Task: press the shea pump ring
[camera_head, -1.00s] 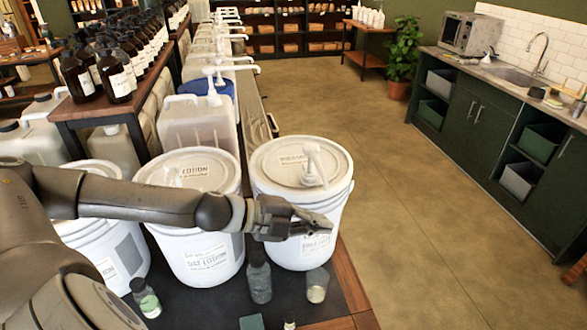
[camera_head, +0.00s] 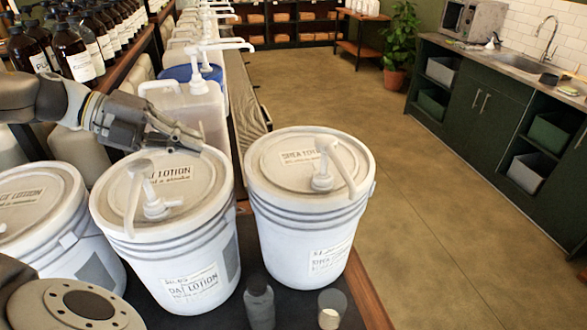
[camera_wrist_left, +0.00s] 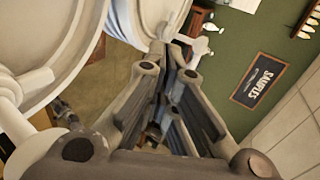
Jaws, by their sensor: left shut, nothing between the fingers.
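The shea bucket (camera_head: 300,240) is the white one on the right, with "SHEA" lettering on its lid. Its white pump has a ring (camera_head: 322,182) at the base, upright on the lid, and a spout slanting down to the right. My left gripper (camera_head: 199,142) is shut and empty, over the far side of the neighbouring lotion bucket (camera_head: 190,260), left of the shea bucket and apart from its pump. In the left wrist view the shut fingers (camera_wrist_left: 167,72) fill the middle. Parts of white bucket lids show at its left. My right gripper is out of view.
A dark bottle (camera_head: 259,303) and a small glass (camera_head: 331,308) stand in front of the buckets. The neighbouring bucket's pump (camera_head: 153,200) rises near my left gripper. Jugs with pumps stand behind. Open floor (camera_head: 430,220) lies to the right.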

